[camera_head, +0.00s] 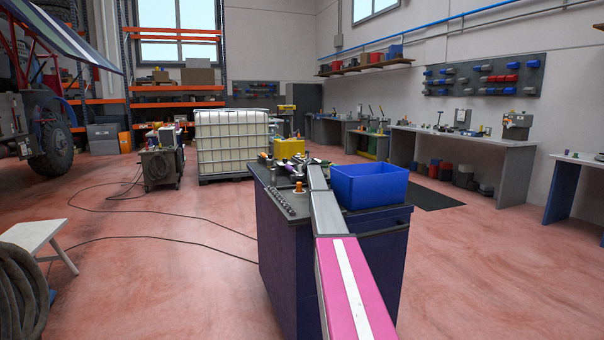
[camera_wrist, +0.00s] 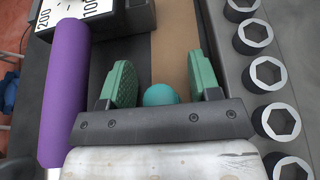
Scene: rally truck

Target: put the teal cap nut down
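The teal cap nut (camera_wrist: 160,95) shows in the wrist view as a rounded dome between the two green ribbed fingers of my gripper (camera_wrist: 160,82). Its lower part is hidden behind the dark bar of the gripper. The fingers stand apart with narrow gaps visible beside the dome, so I cannot tell whether they touch the nut lower down. What lies directly under the nut is hidden too. In the head view my arm reaches over the dark-topped tool cart (camera_head: 257,172), and I cannot make out the nut or the fingers there.
In the wrist view a purple-handled tool (camera_wrist: 65,90) lies left of the gripper. A row of several sockets (camera_wrist: 268,73) runs along the right. A brown strip (camera_wrist: 172,45) lies beyond the fingers. A blue bin (camera_head: 369,187) stands on the cart's right side.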

